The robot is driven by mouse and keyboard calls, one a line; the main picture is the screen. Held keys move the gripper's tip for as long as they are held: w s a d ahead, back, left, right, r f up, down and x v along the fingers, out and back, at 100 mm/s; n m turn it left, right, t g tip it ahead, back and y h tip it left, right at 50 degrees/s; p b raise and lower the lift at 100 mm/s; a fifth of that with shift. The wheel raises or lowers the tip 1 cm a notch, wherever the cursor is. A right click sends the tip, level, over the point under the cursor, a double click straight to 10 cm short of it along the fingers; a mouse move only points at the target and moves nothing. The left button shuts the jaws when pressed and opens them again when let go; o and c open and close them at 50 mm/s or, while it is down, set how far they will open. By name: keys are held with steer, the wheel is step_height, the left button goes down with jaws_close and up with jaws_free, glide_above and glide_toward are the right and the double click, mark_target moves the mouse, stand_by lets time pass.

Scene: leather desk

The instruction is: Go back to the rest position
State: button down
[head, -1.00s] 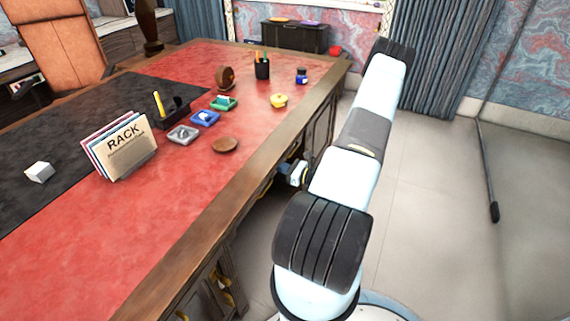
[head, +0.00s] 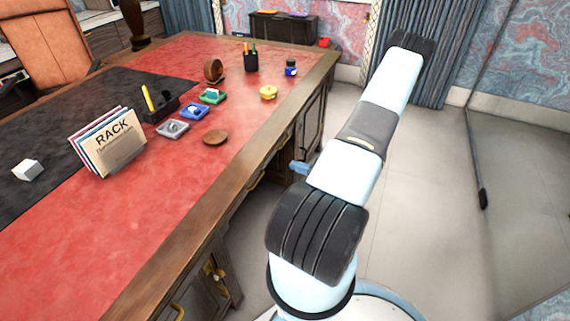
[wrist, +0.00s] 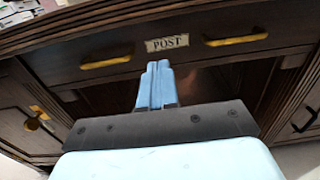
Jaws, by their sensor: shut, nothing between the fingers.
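My gripper (wrist: 157,85) shows in the wrist view with its two pale blue fingers together and nothing between them. It points at the side of the desk, below a drawer (wrist: 120,58) with yellow handles and a label reading POST. In the head view only a small blue part of my gripper (head: 299,168) shows beside the desk's right side, mostly hidden behind my arm. My arm reaches from the bottom middle up toward the upper right, clear of the desktop.
The red leather desk (head: 190,215) fills the left. The floor (head: 425,180) at right is open.

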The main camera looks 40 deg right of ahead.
steer(key=shift+v, duration=1.05)
steer(key=w+a+r+n+g+y, duration=0.1)
steer(key=a+r+n+g, duration=0.7)
steer(key=r, duration=0.5)
steer(key=w+a+r+n+g+y, duration=0.1)
steer(key=a+r+n+g, duration=0.6)
steer(key=a+r+n, duration=0.5)
steer(key=s+a+r+n+t+h, duration=0.1)
steer(key=s+a+r+n+h, duration=0.2)
steer(key=r, duration=0.4)
steer(key=s+a+r+n+t+h, duration=0.2)
steer(key=s+r+n+h, duration=0.1)
steer(key=s+r, duration=0.3)
steer(key=s+a+r+n+t+h, duration=0.1)
steer(key=s+a+r+n+h, duration=0.2)
steer(key=r, duration=0.6)
steer(key=shift+s+a+r+n+t+h, duration=0.35)
steer(key=shift+s+n+h, duration=0.25)
steer(key=shift+s+h, duration=0.5)
